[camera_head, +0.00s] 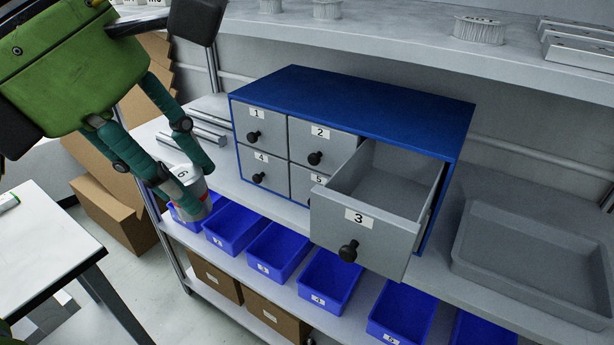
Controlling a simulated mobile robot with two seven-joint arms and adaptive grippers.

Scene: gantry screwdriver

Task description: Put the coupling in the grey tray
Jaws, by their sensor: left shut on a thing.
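My left gripper (184,177) comes in from the upper left with its teal fingers pointing down. It is shut on a short grey-and-white cylindrical part, which looks like the coupling (193,198), partly hidden by the fingers. The gripper holds it in front of the cabinet's left side, over the leftmost blue bins in the picture. The grey tray (540,255) lies on the shelf at the right, beyond the cabinet, and its visible inside is empty. My right gripper is not in view.
A blue cabinet (350,95) with grey drawers stands between gripper and tray. Its drawer 3 (375,228) is pulled out and looks empty. Blue bins (279,250) line the lower shelf. An upper shelf (400,32) overhangs behind. A white table (45,250) is at the left.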

